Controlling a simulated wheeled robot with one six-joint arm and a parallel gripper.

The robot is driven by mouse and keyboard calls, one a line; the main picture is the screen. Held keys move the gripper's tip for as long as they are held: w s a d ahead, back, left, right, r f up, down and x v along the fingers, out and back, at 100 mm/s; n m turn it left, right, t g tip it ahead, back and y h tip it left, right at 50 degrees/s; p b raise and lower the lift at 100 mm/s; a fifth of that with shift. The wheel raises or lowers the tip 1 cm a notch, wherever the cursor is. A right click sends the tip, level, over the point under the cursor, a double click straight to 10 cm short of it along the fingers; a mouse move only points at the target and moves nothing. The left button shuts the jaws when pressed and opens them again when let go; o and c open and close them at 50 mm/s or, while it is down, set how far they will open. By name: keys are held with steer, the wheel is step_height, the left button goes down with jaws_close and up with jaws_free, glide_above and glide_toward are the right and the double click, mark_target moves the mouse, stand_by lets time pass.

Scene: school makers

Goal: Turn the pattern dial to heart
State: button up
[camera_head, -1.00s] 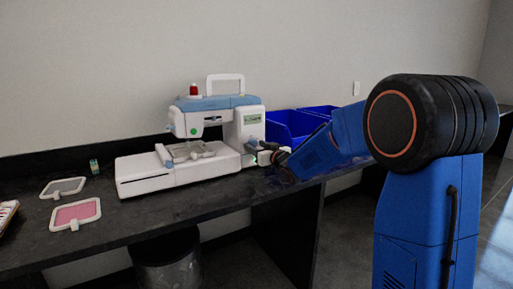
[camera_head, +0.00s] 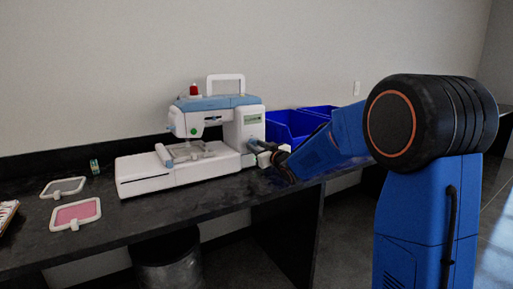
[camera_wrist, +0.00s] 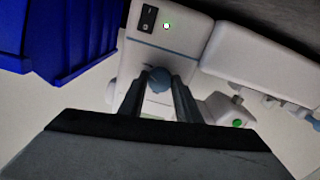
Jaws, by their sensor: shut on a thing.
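The sewing machine (camera_head: 250,127), white with a blue top, stands on the dark counter. It also shows close up in the wrist view (camera_wrist: 190,38). The pattern dial (camera_wrist: 158,80) is a small blue-grey round knob on its side. My gripper (camera_wrist: 158,84) is shut on the dial, with a dark finger on each side of it. In the head view my gripper (camera_head: 264,155) is at the machine's lower right side, and the dial is hidden. No heart mark or pointer on the dial can be made out.
Blue bins (camera_head: 290,126) stand behind my arm, right of the machine. A pink hoop (camera_head: 76,214) and a grey hoop (camera_head: 63,187) lie on the counter (camera_head: 190,207) at left.

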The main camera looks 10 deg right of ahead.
steer(key=n, duration=0.5)
steer(key=shift+d, duration=0.1)
steer(key=shift+n, duration=2.4)
steer(key=o, duration=1.1)
steer(key=shift+c, duration=0.2)
steer(key=v, duration=1.7)
steer(key=shift+s, duration=0.15)
